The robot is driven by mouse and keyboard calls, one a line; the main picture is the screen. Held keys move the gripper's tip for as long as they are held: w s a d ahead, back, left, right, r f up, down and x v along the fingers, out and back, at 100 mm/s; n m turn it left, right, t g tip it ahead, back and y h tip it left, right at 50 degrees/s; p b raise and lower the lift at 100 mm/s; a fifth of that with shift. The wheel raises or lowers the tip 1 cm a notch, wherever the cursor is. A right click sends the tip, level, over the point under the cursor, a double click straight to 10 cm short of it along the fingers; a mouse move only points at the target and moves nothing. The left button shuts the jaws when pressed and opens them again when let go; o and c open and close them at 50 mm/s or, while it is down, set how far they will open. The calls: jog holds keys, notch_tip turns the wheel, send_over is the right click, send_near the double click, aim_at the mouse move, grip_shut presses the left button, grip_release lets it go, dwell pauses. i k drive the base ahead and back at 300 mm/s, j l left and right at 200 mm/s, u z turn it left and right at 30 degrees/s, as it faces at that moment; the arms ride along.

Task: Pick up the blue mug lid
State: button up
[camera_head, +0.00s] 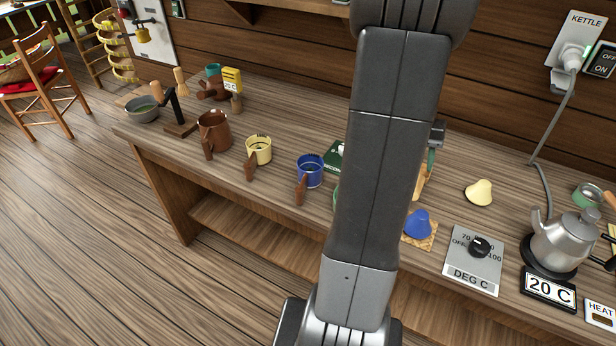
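The blue lid (418,224), a small dome with a knob-like top, rests on a woven tan coaster (420,243) on the bench, just right of my arm. The arm hides part of its left side or the coaster's edge. A blue mug (311,172) with a brown handle stands left of the arm. My arm crosses the middle of the view from top to bottom. My gripper is out of view, so its state does not show.
A pale yellow lid (479,192) lies behind the blue lid. The temperature dial box (473,262) and kettle (565,243) stand to the right. My arm hides part of the bench.

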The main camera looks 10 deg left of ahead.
aim_at(418, 225)
jog(key=l+z, duration=1)
jog(key=j, duration=0.1)
